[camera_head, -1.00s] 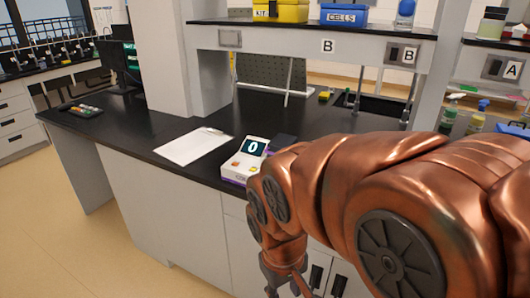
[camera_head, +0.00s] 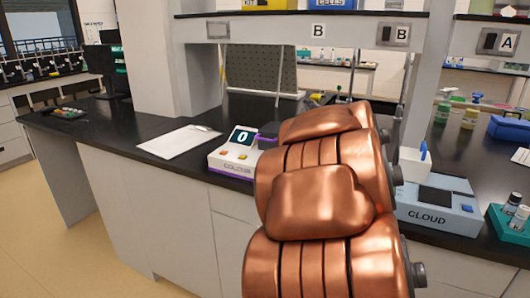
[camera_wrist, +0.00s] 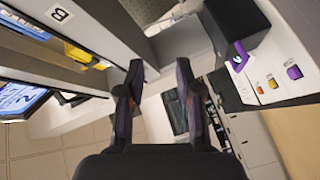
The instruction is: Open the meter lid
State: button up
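The meter (camera_head: 232,160) is a white box with a purple base and a screen reading 0, on the black bench left of my arm. At its right end is a dark block with purple edging, which I take for the lid (camera_head: 268,137); it looks down, and my arm partly covers that end. In the wrist view the meter (camera_wrist: 283,62) is at the upper right, with coloured buttons and a dark block with a purple piece. My gripper (camera_wrist: 157,78) is open and empty, with the meter to its right and apart from it. The head view hides my gripper behind my arm.
A clipboard (camera_head: 180,142) lies left of the meter. A blue-grey CLOUD device (camera_head: 437,208) and a teal vial rack (camera_head: 512,228) stand to the right. Shelf B (camera_head: 300,32) runs above the bench. The bench left of the clipboard is mostly clear.

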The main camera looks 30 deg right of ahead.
notch_tip(320, 180, down, 4)
jog(key=w+r+n+t+y+b, duration=0.1)
jog(key=w+n+t+y+b, duration=0.1)
jog(key=n+y, duration=0.15)
jog(key=n+y+b, duration=0.4)
jog(key=n+y, duration=0.2)
send_near(268, 140)
jog(key=shift+g, duration=0.4)
jog(key=w, duration=0.3)
jog(key=w+a, duration=0.1)
jog(key=w, duration=0.7)
jog(key=shift+a+f, duration=0.2)
jog(key=shift+a, duration=0.1)
grip_shut()
